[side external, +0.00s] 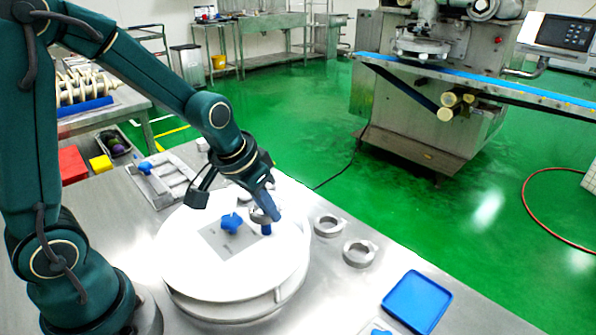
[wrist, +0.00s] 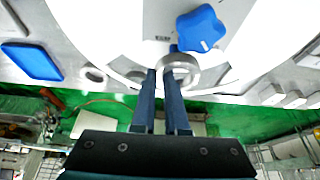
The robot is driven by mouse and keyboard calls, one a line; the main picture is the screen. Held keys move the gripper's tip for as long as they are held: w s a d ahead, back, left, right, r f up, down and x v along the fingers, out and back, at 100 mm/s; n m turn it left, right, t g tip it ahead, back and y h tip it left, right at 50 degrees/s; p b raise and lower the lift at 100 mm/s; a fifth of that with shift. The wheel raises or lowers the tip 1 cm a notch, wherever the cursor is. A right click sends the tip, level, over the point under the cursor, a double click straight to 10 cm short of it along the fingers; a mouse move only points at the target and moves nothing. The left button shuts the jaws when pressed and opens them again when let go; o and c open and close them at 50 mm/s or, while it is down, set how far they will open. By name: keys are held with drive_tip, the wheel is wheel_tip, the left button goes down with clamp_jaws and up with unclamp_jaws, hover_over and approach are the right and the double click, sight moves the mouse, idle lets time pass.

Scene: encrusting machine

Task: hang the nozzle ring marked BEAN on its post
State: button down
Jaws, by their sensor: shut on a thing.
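My gripper (wrist: 164,74) is shut on a grey metal nozzle ring (wrist: 180,68) by one side of its wall, in the wrist view. The ring is held over the white round disc (side external: 183,255); in the side view my gripper (side external: 268,214) partly hides the ring (side external: 257,214). No marking on the ring can be read, so I cannot tell whether it says BEAN. A small blue piece (side external: 266,230) shows just below the fingers; I cannot tell if it is a post or a fingertip. A blue lobed knob (side external: 230,223) stands on the disc beside the ring.
Two grey rings (side external: 328,224) (side external: 360,253) lie on the metal table right of the disc. A blue tray (side external: 417,302) lies at the front right. Grey parts (side external: 160,180) lie behind the disc. Red (side external: 72,165) and yellow (side external: 100,164) blocks are at the left.

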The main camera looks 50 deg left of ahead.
sight(265, 219)
drive_tip(key=shift+f, duration=2.1)
idle(1.4)
drive_tip(key=shift+c, duration=2.3)
unclamp_jaws()
drive_tip(key=shift+w+d+r, duration=0.1)
drive_tip(key=shift+d+r, duration=0.05)
drive_tip(key=shift+r, duration=0.55)
drive_tip(key=shift+a+r, duration=0.2)
drive_tip(key=shift+r, duration=3.1)
drive_tip(key=shift+r, duration=0.1)
